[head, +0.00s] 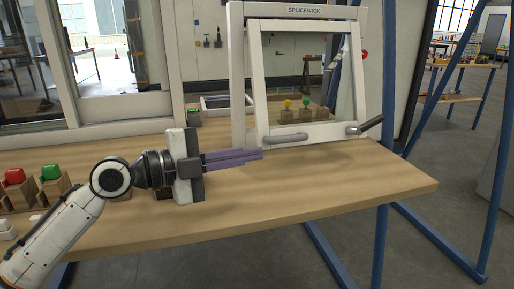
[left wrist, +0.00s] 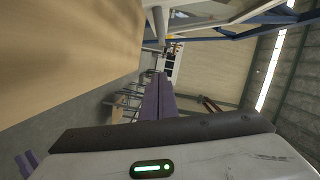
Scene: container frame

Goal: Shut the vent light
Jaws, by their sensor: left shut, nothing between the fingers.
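The vent light is a white-framed glazed sash (head: 253,85) in a white outer frame (head: 237,70) labelled SPLICEWICK, on the bench. Its bottom edge stands out from the frame towards me, so it looks open. A lever with a dark grip (head: 370,124) sits at the lower right corner. The fingers also show in the left wrist view (left wrist: 158,82).
The wooden bench top (head: 330,192) is clear to the right of my gripper. Red (head: 15,176) and green (head: 50,173) buttons on wooden blocks stand at the left. A larger window (head: 90,133) stands behind my arm. Blue posts (head: 380,240) rise at the bench's right.

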